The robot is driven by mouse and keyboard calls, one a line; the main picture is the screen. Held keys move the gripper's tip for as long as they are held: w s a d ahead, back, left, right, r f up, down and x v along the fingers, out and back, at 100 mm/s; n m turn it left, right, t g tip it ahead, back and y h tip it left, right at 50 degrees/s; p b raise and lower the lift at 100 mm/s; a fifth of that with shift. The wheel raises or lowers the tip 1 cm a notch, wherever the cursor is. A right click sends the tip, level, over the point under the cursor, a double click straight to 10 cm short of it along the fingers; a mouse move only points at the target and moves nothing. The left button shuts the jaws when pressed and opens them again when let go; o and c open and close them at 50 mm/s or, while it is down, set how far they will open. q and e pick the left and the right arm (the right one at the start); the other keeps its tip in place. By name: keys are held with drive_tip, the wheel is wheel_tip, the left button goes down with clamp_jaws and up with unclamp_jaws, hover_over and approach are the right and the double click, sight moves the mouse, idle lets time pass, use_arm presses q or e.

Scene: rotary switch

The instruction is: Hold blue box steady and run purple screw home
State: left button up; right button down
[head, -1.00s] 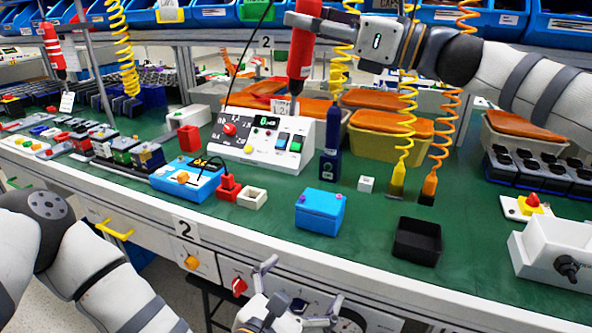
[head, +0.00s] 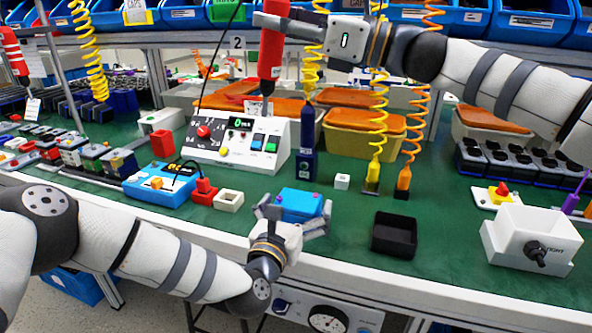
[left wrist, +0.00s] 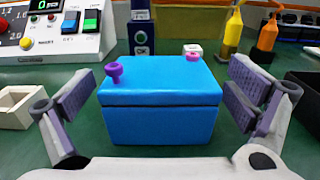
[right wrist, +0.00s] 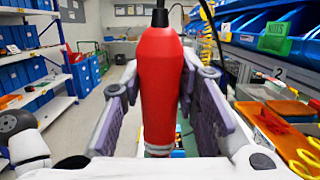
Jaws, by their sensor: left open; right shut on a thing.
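The blue box (head: 302,203) sits on the green bench top near its front edge. In the left wrist view the blue box (left wrist: 160,120) is between the two fingers of my open left gripper (head: 292,212), with gaps on both sides. One purple screw (left wrist: 114,70) stands up from its lid at the left. A second purple screw (left wrist: 192,56) sits lower at the back right. My right gripper (head: 272,22) is shut on a red screwdriver (head: 271,52), held upright above the bench; it fills the right wrist view (right wrist: 160,85). Its lower tip shows before the white control panel.
A small white cube (head: 342,181), a black tray (head: 394,235) and a white open block (head: 229,200) are nearby. A white switch housing (head: 530,240) stands far right.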

use_arm(q)
drive_tip(key=c, duration=1.8)
